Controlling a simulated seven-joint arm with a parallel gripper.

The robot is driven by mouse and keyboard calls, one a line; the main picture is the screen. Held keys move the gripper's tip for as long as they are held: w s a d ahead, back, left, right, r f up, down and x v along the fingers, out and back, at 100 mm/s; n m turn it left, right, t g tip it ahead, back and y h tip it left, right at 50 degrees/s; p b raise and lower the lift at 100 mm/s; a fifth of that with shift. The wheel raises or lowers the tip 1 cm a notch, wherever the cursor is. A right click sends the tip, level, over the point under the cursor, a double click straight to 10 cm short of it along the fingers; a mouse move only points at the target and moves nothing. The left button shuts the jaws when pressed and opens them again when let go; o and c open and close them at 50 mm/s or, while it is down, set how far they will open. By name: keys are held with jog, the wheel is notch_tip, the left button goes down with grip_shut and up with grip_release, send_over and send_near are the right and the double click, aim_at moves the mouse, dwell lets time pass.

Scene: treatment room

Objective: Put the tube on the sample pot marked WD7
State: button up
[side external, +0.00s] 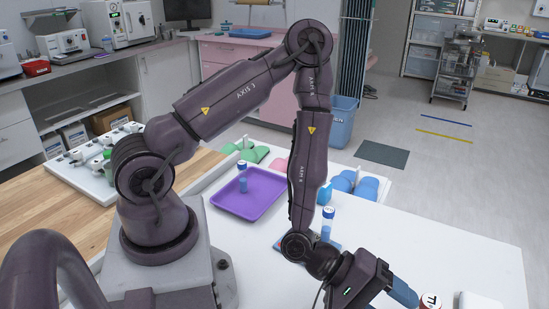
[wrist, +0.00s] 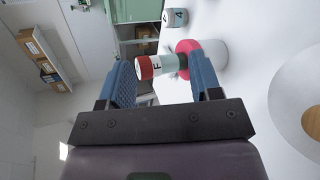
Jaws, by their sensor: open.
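My gripper (wrist: 161,66) is open, with its two blue fingers spread in the wrist view. In the side view its blue finger (side external: 403,292) shows at the bottom right. A small red-and-white container (wrist: 157,66), with a partly readable dark letter, appears between the fingers; I cannot tell whether they touch it. A blue tube with a white-and-dark top (side external: 242,180) stands in the purple tray (side external: 268,203). A similar blue tube (side external: 327,222) stands partly behind my arm. No WD7 mark is readable.
A red-marked white-topped container (side external: 431,301) is cut off at the side view's bottom edge. The wrist view shows a white pot with a pink top (wrist: 212,54), a grey marked pot (wrist: 175,18) and a pale round thing (wrist: 290,92).

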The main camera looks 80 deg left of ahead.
jog(key=w+a+r+m+g+y, duration=0.2)
jog(key=a+r+m+y, duration=0.7)
jog(key=a+r, duration=0.4)
jog(key=s+a+r+m+g, duration=0.2)
jog(key=s+a+r, duration=0.4)
jog(key=s+r, duration=0.5)
jog(key=s+m, duration=0.1)
jog(key=s, duration=0.3)
jog(key=shift+a+r+m, duration=0.35)
jog(key=shift+m, duration=0.05)
